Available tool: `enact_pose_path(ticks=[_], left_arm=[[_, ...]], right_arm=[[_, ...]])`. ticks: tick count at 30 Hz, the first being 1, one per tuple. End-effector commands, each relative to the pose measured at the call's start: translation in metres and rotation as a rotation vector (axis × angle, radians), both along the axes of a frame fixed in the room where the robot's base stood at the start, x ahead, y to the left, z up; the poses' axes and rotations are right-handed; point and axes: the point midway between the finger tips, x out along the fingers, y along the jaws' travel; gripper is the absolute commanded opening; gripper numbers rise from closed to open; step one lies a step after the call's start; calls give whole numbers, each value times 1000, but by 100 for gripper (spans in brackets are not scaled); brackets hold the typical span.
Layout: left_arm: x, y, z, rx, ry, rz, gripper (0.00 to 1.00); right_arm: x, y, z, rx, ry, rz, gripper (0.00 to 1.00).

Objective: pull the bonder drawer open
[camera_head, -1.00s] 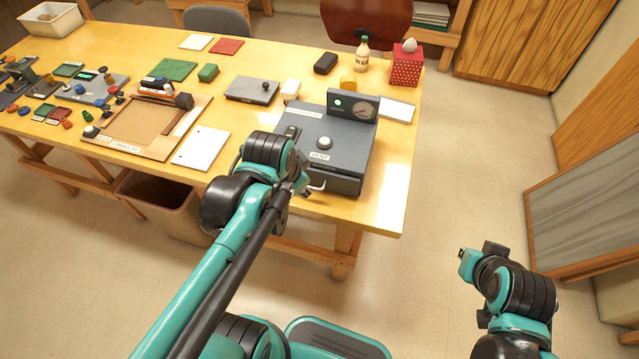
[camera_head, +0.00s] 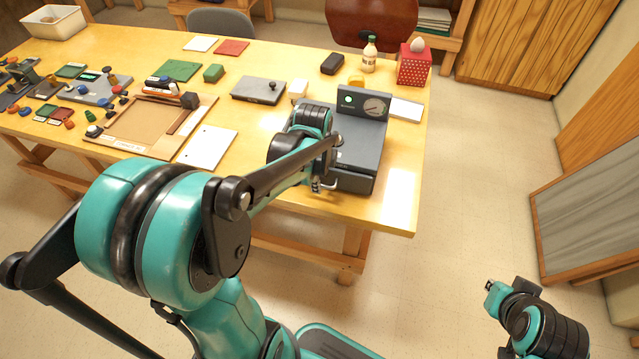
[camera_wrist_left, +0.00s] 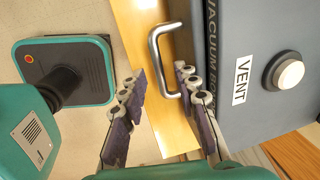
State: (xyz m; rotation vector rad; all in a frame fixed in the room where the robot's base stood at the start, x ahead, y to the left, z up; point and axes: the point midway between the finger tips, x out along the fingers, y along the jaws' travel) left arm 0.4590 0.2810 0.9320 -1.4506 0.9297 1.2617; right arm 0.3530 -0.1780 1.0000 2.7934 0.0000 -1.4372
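The bonder (camera_head: 362,152) is a dark grey box with a gauge panel, near the table's right end. In the left wrist view its grey top (camera_wrist_left: 245,110) carries a VENT label and a round white knob. A silver bar handle (camera_wrist_left: 155,58) sticks out from its front; no drawer gap is clear. My left gripper (camera_wrist_left: 159,72) is open at the handle, with its fingers apart and the bar near and partly between the fingertips. In the head view my arm mostly hides this gripper. My right gripper (camera_head: 496,293) hangs low over the floor at right, far from the bonder.
Left of the bonder lie a grey flat box (camera_head: 258,90), white paper (camera_head: 207,147) and a wooden tray (camera_head: 122,150). Behind it stand a bottle (camera_head: 369,55) and a red dotted box (camera_head: 414,67). The floor before the table's right end is clear.

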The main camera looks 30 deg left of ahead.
Motion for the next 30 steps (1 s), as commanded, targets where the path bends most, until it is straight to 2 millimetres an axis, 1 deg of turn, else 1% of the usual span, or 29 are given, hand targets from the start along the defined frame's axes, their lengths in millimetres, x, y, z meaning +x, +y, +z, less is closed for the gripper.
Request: enact_pose_path(ticks=[1,3,10,11,12,14,15,23,26,29,30], left_arm=[[1,0,-5,0,0,0,31],[1,0,-7,0,0,0,31],[1,0,-7,0,0,1,31],[1,0,-7,0,0,1,28],[1,0,-7,0,0,1,18],[1,0,-6,0,-1,1,2],[1,0,-6,0,-1,1,0],[0,0,-6,0,-1,1,0],[-6,-2,-6,0,0,1,0],[-18,-4,-5,0,1,1,0],[-24,-6,-5,0,1,1,0]], right_arm=[[0,0,-3,0,0,0,0],[0,0,-3,0,0,0,0],[0,0,-2,0,0,0,0],[0,0,-2,0,0,0,0],[0,0,-3,0,0,0,0],[0,0,-3,0,0,0,0],[0,0,-3,0,0,0,0],[0,0,-2,0,0,0,0],[0,0,0,0,0,0,0],[0,0,4,0,0,0,0],[0,0,6,0,0,0,0]])
